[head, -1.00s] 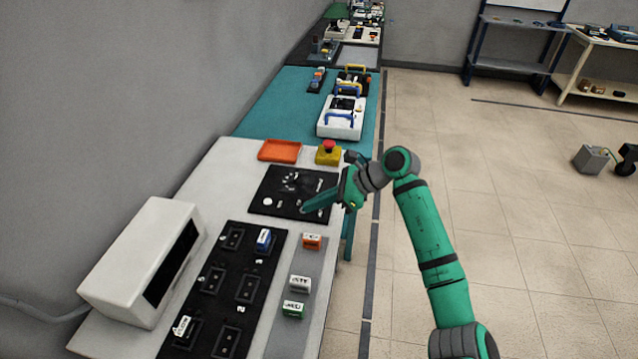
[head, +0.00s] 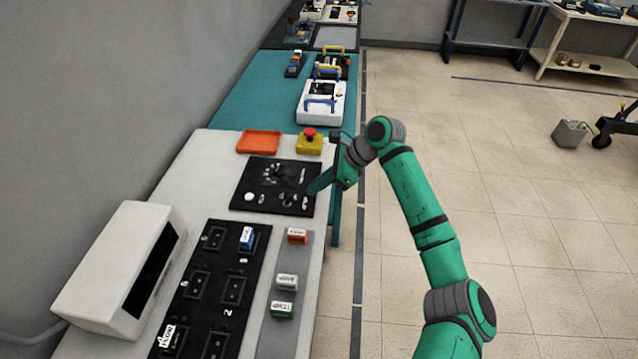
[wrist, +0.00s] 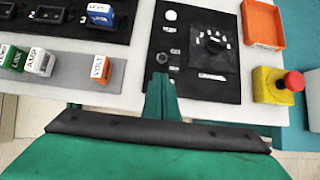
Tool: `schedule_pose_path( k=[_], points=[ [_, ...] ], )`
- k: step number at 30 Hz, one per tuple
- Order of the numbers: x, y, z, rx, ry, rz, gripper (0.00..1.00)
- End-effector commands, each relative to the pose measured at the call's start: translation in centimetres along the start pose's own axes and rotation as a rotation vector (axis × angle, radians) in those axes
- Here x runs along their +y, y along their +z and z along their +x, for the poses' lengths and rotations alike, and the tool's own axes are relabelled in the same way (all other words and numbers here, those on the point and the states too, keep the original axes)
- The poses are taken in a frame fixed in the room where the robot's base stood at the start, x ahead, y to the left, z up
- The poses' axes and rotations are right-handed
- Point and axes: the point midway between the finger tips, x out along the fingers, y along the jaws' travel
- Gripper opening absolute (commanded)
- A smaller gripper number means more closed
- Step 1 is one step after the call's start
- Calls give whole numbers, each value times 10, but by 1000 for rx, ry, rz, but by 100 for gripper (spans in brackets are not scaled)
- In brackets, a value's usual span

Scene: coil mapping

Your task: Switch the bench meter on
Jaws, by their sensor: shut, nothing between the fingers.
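The bench meter appears to be the white box (head: 112,262) with a dark screen, at the left of the bench in the head view. A black control panel (head: 240,180) lies flat farther along the bench. It bears a white round button (wrist: 171,15), a small dark round control (wrist: 162,58) and a dial with white marks (wrist: 212,45). My gripper (head: 311,191) is shut and empty, over or beside the panel's right edge. In the wrist view its fingertips (wrist: 160,82) point at the panel's edge, near the small control. Contact cannot be told.
A yellow box with a red button (head: 309,141) and an orange tray (head: 259,142) stand behind the panel. A black socket board (head: 215,285) and a grey strip with labelled blocks (head: 290,262) lie in front. Open floor (head: 420,110) lies to the right.

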Motion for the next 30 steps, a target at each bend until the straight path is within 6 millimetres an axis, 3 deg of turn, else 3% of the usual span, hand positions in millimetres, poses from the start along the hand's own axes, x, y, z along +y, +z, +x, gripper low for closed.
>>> schedule_pose_path(
  k=[6,12,30],
  points=[
    [1,1,38,-2,4,0,0],
    [1,1,58,-1,3,-1,0],
    [1,5,65,12,5,-7,0]
  ],
)
